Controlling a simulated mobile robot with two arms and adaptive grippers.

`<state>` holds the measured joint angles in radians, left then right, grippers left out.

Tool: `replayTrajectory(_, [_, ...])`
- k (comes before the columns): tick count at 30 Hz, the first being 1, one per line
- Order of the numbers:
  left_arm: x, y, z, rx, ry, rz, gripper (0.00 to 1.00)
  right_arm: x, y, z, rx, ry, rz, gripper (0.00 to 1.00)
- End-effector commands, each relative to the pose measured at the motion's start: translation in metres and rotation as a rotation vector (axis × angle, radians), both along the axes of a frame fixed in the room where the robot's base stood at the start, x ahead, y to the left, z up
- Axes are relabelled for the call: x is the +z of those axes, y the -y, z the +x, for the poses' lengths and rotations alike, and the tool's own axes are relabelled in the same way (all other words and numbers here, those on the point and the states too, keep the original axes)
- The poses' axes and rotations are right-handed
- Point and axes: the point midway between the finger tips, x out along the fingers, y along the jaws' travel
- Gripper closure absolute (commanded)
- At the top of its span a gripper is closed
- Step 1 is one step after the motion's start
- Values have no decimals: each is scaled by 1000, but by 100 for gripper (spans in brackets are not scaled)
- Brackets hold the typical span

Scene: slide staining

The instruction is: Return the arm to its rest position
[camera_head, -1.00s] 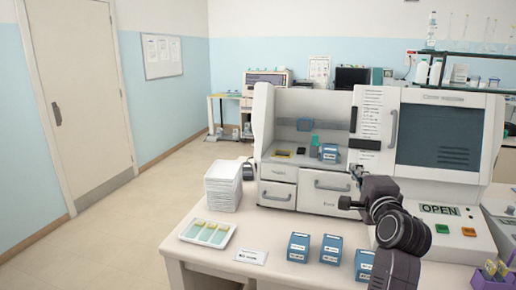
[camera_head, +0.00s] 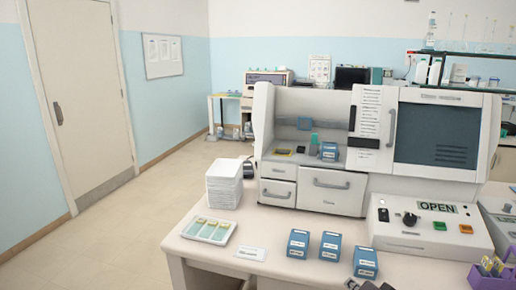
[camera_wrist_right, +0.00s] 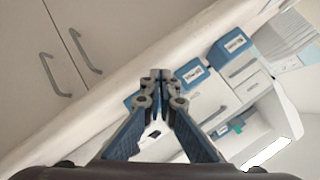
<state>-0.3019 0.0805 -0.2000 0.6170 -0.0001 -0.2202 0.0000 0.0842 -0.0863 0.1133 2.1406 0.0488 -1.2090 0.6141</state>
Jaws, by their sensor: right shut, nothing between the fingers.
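My right gripper (camera_wrist_right: 160,76) shows in the right wrist view with its fingertips together and nothing between them. It hangs in front of the bench edge, apart from the blue boxes. In the head view only a dark bit of my right arm shows at the bottom edge, below the blue boxes. My left gripper is in neither view. The staining machine (camera_head: 330,192) stands on the bench with its left bay open and one blue box (camera_head: 329,152) inside. The control panel (camera_head: 410,243) has an OPEN label, a black knob and coloured buttons.
Three blue boxes, the middle one (camera_head: 331,246), stand near the bench's front edge. A slide tray (camera_head: 187,234), a label card (camera_head: 250,254) and a white stack (camera_head: 224,185) are to their left. A rack with slides (camera_head: 484,276) is at lower right. The floor (camera_head: 130,235) at left is clear.

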Motion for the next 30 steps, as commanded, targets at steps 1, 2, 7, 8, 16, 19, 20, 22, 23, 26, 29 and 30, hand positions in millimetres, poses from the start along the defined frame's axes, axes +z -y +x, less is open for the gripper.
replayTrajectory(1, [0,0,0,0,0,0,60,-24,-3,-25,46,-64,-67,100])
replayTrajectory(2, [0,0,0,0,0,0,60,-37,-4,-39,77,-100,-107,100])
replayTrajectory(7, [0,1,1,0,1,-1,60,-100,-17,-134,294,-315,-323,100])
replayTrajectory(8, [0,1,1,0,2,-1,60,-109,-19,-149,331,-347,-351,100])
replayTrajectory(16, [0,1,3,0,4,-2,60,-149,-31,-259,614,-553,-518,100])
replayTrajectory(19, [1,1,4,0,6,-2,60,-156,-34,-293,706,-610,-557,100])
replayTrajectory(20, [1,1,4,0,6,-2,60,-157,-35,-303,733,-626,-566,100])
replayTrajectory(22, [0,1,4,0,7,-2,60,-166,-36,-315,774,-651,-581,100])
replayTrajectory(23, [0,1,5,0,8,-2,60,-173,-36,-310,771,-651,-579,100])
replayTrajectory(26, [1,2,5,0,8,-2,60,-196,-37,-305,772,-658,-575,100])
replayTrajectory(29, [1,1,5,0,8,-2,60,-221,-38,-301,775,-668,-571,100])
replayTrajectory(30, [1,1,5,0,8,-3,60,-233,-39,-300,777,-672,-569,100])
